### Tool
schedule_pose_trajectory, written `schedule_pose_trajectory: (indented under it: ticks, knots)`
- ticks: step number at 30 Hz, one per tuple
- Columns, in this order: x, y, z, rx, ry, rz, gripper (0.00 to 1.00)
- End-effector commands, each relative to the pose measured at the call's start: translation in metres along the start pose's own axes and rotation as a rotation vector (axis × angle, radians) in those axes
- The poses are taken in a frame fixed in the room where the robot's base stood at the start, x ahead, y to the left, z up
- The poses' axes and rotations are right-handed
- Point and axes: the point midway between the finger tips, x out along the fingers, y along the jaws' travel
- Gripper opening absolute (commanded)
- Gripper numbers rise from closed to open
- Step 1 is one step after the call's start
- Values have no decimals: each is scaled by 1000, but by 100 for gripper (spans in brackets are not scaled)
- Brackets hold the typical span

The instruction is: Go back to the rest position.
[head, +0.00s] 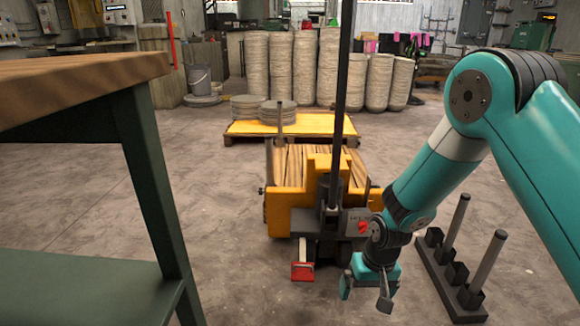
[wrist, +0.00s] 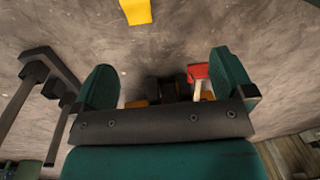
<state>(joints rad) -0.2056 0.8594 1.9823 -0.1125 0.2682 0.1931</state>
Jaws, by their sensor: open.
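My gripper (head: 366,290) hangs at the end of my teal arm, right of centre in the head view, pointing down. Its two jaws stand wide apart and nothing is between them.
A wooden-topped table (head: 80,75) with green legs fills the left. Behind the cart is a yellow pallet (head: 310,125) with stacked round discs (head: 278,112). Tall pale rolls (head: 281,68) line the back. The floor between table and cart is clear.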

Motion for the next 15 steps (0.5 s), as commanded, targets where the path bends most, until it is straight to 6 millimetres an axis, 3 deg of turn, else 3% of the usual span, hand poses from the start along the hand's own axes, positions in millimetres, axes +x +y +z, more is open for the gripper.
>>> schedule_pose_trajectory:
  ticks: [1, 6, 12, 15]
  knots:
    - [-42, -12, 4, -31, 13, -26, 100]
    - [-148, -44, 42, -152, 27, -106, 100]
    - [-245, -69, 111, -313, 45, -180, 100]
    - [-276, -75, 144, -384, 55, -204, 100]
